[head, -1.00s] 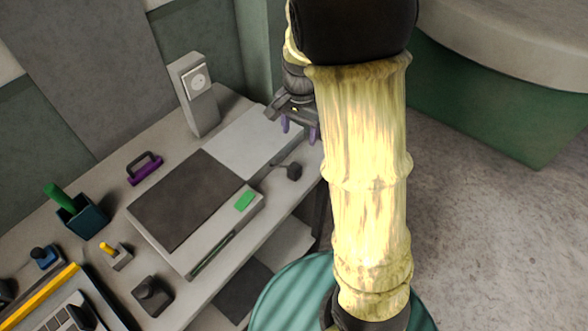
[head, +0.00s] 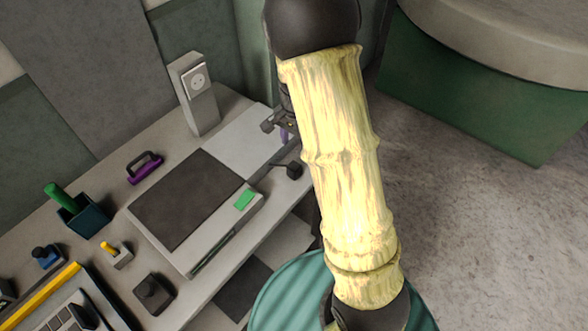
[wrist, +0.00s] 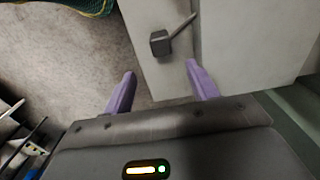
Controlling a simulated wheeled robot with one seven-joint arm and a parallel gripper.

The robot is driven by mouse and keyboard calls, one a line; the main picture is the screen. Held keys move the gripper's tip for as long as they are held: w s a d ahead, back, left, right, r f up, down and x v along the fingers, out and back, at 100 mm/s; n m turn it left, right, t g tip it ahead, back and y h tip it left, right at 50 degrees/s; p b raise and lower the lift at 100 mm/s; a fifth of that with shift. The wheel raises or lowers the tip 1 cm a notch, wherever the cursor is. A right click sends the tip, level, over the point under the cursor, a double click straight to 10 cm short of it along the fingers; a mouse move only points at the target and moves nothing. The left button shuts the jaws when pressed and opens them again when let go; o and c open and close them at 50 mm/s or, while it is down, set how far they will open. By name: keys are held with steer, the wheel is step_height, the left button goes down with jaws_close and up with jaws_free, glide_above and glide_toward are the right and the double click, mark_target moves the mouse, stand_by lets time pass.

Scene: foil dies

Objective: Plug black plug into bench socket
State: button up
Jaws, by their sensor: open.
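The black plug (head: 293,170) lies on the bench's front edge strip, to the right of the dark-topped box, with its short lead pointing left. In the wrist view the plug (wrist: 160,43) lies ahead of and between my two purple fingertips. My gripper (wrist: 158,80) is open and empty, apart from the plug. In the head view my gripper (head: 284,131) is mostly hidden behind my arm, beyond the plug.
The dark-topped box (head: 187,195) with a green block (head: 244,200) fills the bench middle. Bare floor (head: 480,220) is at the right.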

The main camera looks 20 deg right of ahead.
mark_target(294, 165)
step_height(294, 165, down, 5)
steer(key=shift+r, duration=0.1)
stand_by(0.3)
steer(key=shift+a+f+p, duration=0.15)
steer(key=shift+f+p, duration=0.15)
steer(key=shift+f, duration=1.05)
steer(key=shift+a+f+p, duration=0.15)
steer(key=shift+f+p, duration=0.15)
steer(key=shift+f, duration=1)
steer(key=shift+s, duration=0.1)
steer(key=c, duration=1)
